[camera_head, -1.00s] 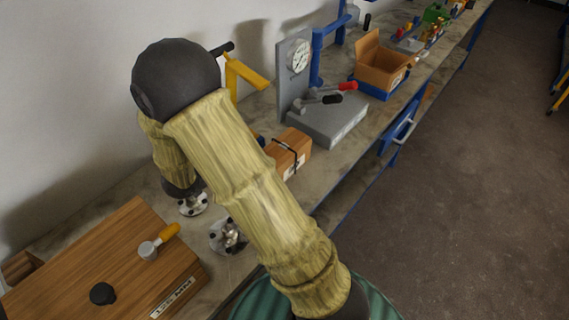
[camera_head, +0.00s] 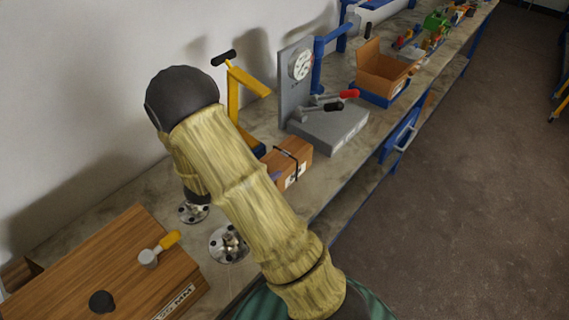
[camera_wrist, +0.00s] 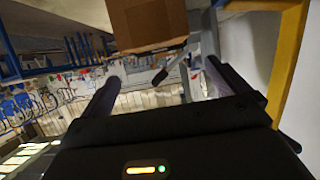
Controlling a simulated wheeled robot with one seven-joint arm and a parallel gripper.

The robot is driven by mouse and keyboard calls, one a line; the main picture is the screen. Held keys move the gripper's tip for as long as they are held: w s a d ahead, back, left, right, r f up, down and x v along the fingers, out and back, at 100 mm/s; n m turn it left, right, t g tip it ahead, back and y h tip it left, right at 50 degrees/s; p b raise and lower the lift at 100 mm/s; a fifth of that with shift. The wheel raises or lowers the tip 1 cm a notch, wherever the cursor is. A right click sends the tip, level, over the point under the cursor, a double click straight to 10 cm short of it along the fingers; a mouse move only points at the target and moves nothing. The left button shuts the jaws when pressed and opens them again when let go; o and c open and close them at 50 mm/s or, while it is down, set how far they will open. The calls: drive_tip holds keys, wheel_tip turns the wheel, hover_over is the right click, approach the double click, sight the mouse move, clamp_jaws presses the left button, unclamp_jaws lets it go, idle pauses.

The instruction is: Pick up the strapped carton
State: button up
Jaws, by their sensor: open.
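The strapped carton (camera_head: 301,159) is a small brown box with a dark strap around it. It sits on the bench in the head view, beside the grey gauge device, and my arm hides its left part. In the wrist view my gripper (camera_wrist: 160,88) is open, its two dark fingers apart with nothing held between them. A brown box face (camera_wrist: 148,22) shows at the top of that view, beyond the fingers; I cannot tell for sure that it is the strapped carton.
A grey gauge device (camera_head: 330,128) with levers stands behind the carton, and a yellow frame (camera_head: 236,90) stands to its left. An open cardboard box (camera_head: 380,80) is farther back. Metal flanges (camera_head: 229,245) and a wooden block (camera_head: 110,265) occupy the near bench.

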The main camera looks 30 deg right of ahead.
sight(284, 156)
drive_tip(key=p+x, duration=0.1)
drive_tip(key=x, duration=0.4)
drive_tip(key=shift+d, duration=0.3)
drive_tip(key=shift+w+f, duration=0.15)
drive_tip(key=shift+d, duration=0.2)
drive_tip(key=p+x, duration=0.1)
drive_tip(key=x, duration=0.3)
drive_tip(key=shift+d+p, duration=0.2)
drive_tip(key=shift+p, duration=0.2)
drive_tip(key=shift+d+f, duration=0.15)
drive_tip(key=shift+d, duration=0.05)
